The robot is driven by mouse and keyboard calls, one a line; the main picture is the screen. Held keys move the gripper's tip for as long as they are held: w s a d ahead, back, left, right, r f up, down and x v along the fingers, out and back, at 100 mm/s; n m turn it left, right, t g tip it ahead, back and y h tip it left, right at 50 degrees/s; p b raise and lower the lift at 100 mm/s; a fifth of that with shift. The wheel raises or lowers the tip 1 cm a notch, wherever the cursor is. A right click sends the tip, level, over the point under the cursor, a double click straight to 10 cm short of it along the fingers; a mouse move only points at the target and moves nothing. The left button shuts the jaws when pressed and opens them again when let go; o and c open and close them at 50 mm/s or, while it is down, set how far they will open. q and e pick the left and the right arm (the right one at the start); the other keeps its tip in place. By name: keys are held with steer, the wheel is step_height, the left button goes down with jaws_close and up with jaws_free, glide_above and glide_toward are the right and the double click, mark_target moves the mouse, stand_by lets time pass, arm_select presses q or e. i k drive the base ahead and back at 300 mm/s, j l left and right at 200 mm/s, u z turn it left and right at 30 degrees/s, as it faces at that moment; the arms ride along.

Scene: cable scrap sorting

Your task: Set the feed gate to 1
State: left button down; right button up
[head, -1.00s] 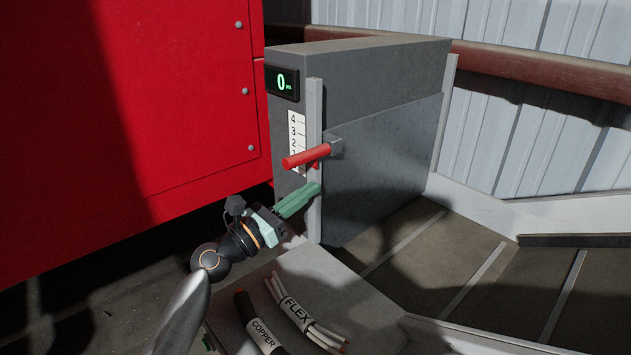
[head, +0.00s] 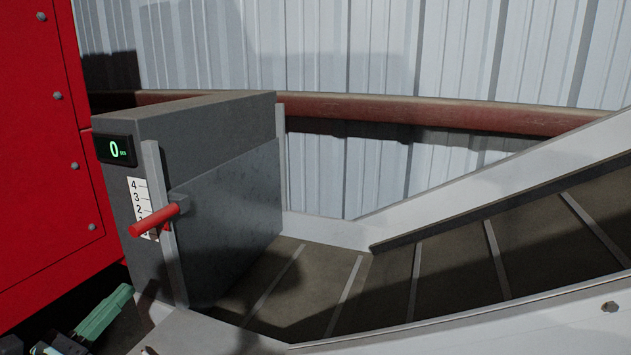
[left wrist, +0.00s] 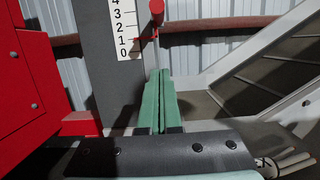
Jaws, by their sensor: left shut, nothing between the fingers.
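The feed gate (head: 235,210) is a grey plate in a grey housing. Its red handle (head: 153,220) sticks out in front, beside a white number scale (head: 137,196), and covers part of the low numbers in the head view. In the left wrist view, the scale (left wrist: 122,25) shows 0 to 4 and a small red pointer (left wrist: 135,40) is close to the 1 mark. My left gripper (head: 128,289) is shut and empty, below the handle and apart from it. In the left wrist view, its green fingers (left wrist: 158,72) are together, with the handle (left wrist: 156,12) beyond and above them.
A green display (head: 115,150) on the housing reads 0. A red cabinet (head: 45,160) stands at the left. A dark conveyor (head: 450,250) with pale cross strips runs right. Cable pieces (left wrist: 292,162) lie at the lower right of the left wrist view.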

mark_target(223, 218)
steer(key=k+j, duration=0.2)
steer(key=k, duration=0.2)
steer(key=k+j, duration=0.2)
steer(key=k, duration=0.2)
